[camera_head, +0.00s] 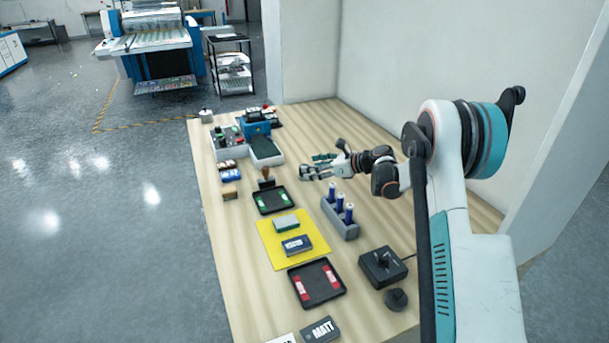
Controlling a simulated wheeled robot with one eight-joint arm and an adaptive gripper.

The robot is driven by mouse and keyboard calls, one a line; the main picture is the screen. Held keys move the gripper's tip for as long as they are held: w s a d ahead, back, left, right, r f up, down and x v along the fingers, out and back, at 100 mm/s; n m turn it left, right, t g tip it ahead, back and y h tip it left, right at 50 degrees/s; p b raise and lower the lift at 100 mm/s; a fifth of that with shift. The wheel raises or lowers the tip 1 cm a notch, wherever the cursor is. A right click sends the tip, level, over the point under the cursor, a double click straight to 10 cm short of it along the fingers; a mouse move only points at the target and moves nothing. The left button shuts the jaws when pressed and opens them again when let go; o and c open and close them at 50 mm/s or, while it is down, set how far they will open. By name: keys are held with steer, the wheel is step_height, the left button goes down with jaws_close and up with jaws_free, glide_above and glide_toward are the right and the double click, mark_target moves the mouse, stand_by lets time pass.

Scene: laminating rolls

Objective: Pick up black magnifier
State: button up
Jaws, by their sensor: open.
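A small black round object (396,299), which looks like the black magnifier, sits on the wooden table (240,285) near its front right. It stands just in front of a black box with a knob (383,267), and no gripper part touches it. My gripper (306,168) is open and empty over the farther middle of the table. It points left, well beyond the black round object. The fine shape of the fingertips is too small to see clearly.
A grey rack with blue bottles (341,218) stands between my gripper and the black box. Two black trays (318,302) (256,203), a yellow mat (270,255) and a dark "MATT" block (320,330) lie to the left. A wall (420,60) borders the table's right.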

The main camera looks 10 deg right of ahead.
steer(key=b+x, duration=0.1)
steer(key=x, duration=0.3)
steer(key=shift+w+a+f+b, duration=0.15)
steer(key=shift+w+f+b, duration=0.1)
steer(key=shift+w+b, duration=0.15)
steer(key=shift+s, duration=0.1)
steer(key=shift+c, duration=0.6)
steer(key=c, duration=1)
steer(key=shift+o, duration=0.2)
steer(key=shift+r, duration=0.1)
